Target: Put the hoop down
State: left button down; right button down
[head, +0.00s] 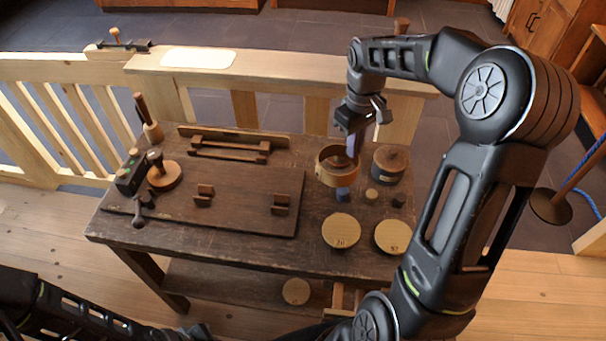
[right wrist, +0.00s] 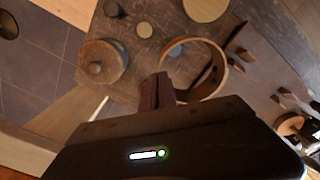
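The hoop (head: 324,176), a pale wooden ring, is over the right part of the dark workbench (head: 240,256). It also shows in the right wrist view (right wrist: 222,58), where I look through it at the bench top. My right gripper (head: 352,146) reaches down to the hoop's far rim, and its fingers, close together in the right wrist view (right wrist: 165,92), meet that rim and seem shut on it. The hoop appears raised a little; the exact gap is hard to tell. My left arm lies low at the left, its gripper dark and unclear at the bottom edge.
A lidded round box (head: 389,165) stands right of the hoop. A blue-grey piece (head: 343,194) and small pegs are just below it in the picture. Two numbered discs (head: 341,231) (head: 393,236) lie nearer. A board with upright blocks (head: 235,195) fills the middle.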

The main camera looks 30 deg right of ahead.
aim_at(352, 162)
jog(key=shift+f+p, duration=0.3)
jog(key=shift+f, duration=2.8)
notch_tip(352, 162, down, 3)
jog(key=shift+f, duration=0.4)
jog(key=c, duration=2.1)
grip_release()
jog(key=shift+f, duration=0.15)
jog(key=shift+o, duration=0.7)
